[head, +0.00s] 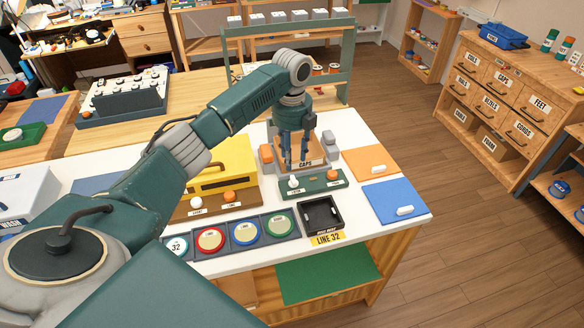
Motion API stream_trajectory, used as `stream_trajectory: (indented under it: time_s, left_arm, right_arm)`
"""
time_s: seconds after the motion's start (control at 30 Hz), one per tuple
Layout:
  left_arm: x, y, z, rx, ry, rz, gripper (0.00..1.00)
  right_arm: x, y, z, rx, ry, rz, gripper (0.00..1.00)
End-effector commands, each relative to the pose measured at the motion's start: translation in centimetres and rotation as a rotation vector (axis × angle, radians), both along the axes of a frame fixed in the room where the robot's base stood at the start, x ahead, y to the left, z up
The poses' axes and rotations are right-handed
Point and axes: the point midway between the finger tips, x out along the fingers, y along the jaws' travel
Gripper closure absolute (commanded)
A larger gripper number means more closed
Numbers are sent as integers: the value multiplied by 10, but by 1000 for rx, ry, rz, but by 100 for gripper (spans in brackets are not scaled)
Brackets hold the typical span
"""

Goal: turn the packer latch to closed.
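My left gripper (296,162) points down in front of a station with a CAPS label (305,164). Its two fingers are apart, with a gap between them, and I see nothing held. The station's green base (313,187) carries a white knob (293,181) and an orange knob (332,175). The fingertips are just above and behind the white knob; I cannot tell whether they touch anything. No part is readably marked as the packer latch; the gripper hides part of the station. My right gripper is out of view.
Left of the station stands a yellow box (225,160) with two knobs on its base. In front are several round coloured pads and a black tray (321,214). Orange (370,162) and blue (396,199) panels lie to the right. Bare white tabletop (345,125) shows behind them.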

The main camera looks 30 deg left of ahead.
Motion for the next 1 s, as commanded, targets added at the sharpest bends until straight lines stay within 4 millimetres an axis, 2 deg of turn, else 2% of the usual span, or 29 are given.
stream_trajectory:
  time_s: [0.1, 0.3, 0.87, 1.0]
  left_arm:
    - [1, 0, 19, -1, -3, 0, 61]
    - [0, -1, 32, -1, -1, 0, 61]
    - [0, 0, 33, -1, 0, 0, 61]
    - [0, 0, 32, -1, 1, 0, 61]
  right_arm:
    - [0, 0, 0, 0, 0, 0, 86]
    - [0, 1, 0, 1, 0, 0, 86]
    - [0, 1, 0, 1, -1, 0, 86]
    - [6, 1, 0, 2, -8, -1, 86]
